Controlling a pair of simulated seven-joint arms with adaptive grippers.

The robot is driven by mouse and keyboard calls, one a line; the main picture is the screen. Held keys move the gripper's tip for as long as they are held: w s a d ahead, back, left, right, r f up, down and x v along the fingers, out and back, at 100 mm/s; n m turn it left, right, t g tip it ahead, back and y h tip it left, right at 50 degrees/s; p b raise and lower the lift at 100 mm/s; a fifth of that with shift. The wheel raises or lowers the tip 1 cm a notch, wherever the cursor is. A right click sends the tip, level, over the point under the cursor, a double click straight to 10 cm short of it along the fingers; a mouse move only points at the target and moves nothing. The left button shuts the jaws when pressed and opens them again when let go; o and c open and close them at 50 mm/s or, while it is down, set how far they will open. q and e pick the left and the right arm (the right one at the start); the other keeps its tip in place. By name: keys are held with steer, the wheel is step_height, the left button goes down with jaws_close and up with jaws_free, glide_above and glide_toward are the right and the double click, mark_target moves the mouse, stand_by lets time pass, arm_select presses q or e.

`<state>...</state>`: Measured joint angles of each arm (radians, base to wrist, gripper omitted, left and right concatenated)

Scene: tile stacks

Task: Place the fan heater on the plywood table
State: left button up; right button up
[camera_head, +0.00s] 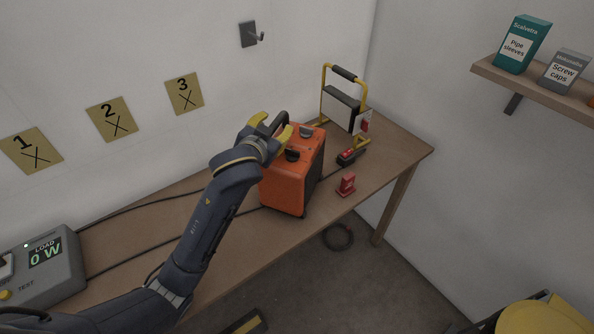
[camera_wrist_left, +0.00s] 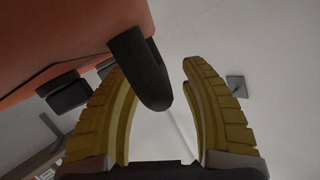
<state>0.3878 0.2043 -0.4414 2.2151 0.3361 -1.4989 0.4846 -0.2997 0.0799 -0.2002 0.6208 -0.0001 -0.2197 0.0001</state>
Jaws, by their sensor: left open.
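The fan heater, an orange box (camera_head: 287,187) with black knobs and a black top handle, appears upright on the brown plywood table (camera_head: 235,248), near its front edge. My left gripper (camera_head: 268,135) is at the top of the heater, open, with its yellow fingers about the handle. In the left wrist view, the black handle (camera_wrist_left: 140,70) reaches between the open fingers (camera_wrist_left: 165,80), close to the left one; a gap shows to the right one. The arm hides part of the heater's left side. My right gripper is not in view.
A yellow-framed work lamp (camera_head: 343,100) stands behind the heater. A small red item (camera_head: 346,185) and a dark one with red parts (camera_head: 349,157) lie to its right. A load meter (camera_head: 42,268) sits at the far left. Cables run along the table.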

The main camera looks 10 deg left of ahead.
arm_select(q)
steer(key=shift+w+f, duration=0.2)
steer(key=shift+w, duration=0.4)
steer(key=shift+c, duration=0.5)
jaws_close()
steer(key=shift+r, duration=0.2)
